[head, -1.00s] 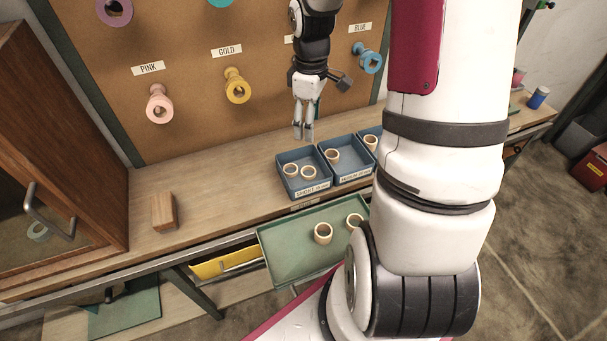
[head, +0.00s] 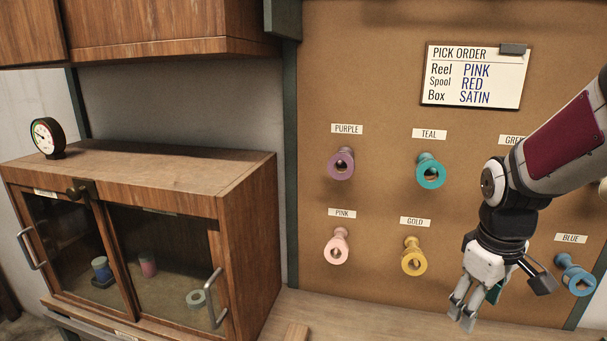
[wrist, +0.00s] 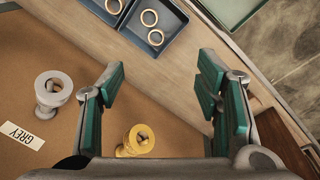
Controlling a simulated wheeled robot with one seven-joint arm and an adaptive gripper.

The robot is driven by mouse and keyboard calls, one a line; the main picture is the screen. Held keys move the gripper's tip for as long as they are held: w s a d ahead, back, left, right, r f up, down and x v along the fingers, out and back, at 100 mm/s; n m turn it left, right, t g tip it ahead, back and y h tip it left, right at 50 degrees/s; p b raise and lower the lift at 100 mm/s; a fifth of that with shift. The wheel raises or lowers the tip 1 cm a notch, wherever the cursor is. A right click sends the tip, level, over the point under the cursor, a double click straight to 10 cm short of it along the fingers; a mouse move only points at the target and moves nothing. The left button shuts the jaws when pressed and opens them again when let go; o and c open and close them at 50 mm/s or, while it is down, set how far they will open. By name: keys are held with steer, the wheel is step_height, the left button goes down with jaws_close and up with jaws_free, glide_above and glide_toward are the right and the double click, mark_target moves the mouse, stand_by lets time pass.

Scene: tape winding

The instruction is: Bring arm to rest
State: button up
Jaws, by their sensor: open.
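My gripper (head: 463,310) hangs pointing down at the right of the head view, in front of the pegboard and between the gold and blue reels. In the wrist view its green-padded fingers (wrist: 160,90) are spread wide with nothing between them. Below and beyond the fingers the wrist view shows the bench top and blue bins (wrist: 172,25) with pale rings in them. My arm comes in from the right edge of the head view.
The pegboard (head: 385,60) bears purple (head: 341,165), teal (head: 431,172), pink (head: 337,247), gold (head: 413,257) and blue (head: 577,277) reels and a pick order card (head: 474,76). A wooden cabinet (head: 150,190) with glass doors stands left. A wooden block (head: 296,333) sits on the bench.

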steer(key=s+a+r+m+t+y, duration=0.1)
steer(key=s+a+r+m+t, duration=0.2)
steer(key=s+a+r, duration=0.7)
steer(key=s+a+m, duration=0.1)
steer(key=s, duration=0.3)
steer(key=shift+a+r+t, duration=0.15)
steer(key=shift+a+t, duration=0.15)
steer(key=shift+t, duration=0.1)
